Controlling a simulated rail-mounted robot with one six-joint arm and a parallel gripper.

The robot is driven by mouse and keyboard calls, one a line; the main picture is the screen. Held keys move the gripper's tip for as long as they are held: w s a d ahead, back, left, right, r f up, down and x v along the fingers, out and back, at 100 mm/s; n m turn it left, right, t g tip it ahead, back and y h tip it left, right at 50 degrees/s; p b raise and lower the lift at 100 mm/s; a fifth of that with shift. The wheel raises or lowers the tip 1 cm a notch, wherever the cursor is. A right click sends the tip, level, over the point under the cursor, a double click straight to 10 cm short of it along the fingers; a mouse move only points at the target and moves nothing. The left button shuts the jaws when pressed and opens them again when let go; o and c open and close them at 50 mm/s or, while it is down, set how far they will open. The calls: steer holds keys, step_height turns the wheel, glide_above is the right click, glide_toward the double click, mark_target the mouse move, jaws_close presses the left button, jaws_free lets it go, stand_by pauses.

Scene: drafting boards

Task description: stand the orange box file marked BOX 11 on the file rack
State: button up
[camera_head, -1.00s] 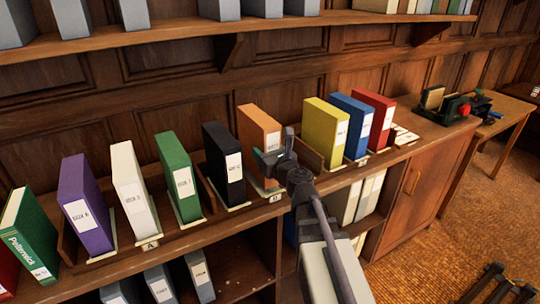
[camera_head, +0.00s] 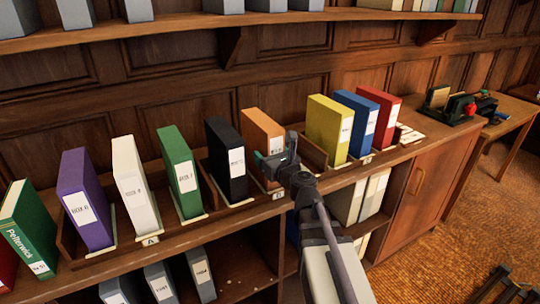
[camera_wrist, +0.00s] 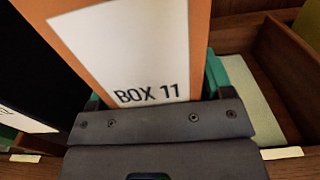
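The orange box file (camera_head: 261,128) stands upright at the right of the black file in the wooden file rack (camera_head: 313,153), by the tag B. Its label reads BOX 11 in the wrist view, where the orange file (camera_wrist: 199,25) fills the upper middle. My gripper (camera_head: 275,163) is at its front lower part, with one green finger against each side (camera_wrist: 215,78), and looks shut on it. The gripper hides the file's bottom, so I cannot tell whether it rests on the rack's base.
A black file (camera_head: 227,158) stands close on the left. A pale pad (camera_wrist: 248,98) and bare rack floor lie on the right, before the yellow file (camera_head: 328,130). Green (camera_head: 180,170), white (camera_head: 133,182) and purple (camera_head: 85,198) files stand farther left.

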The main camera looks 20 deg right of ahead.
mark_target(270, 126)
steer(key=shift+o, duration=1.2)
step_height(270, 126, up, 10)
steer(key=p, duration=1)
steer(key=shift+r, duration=0.15)
steer(key=shift+f, duration=0.2)
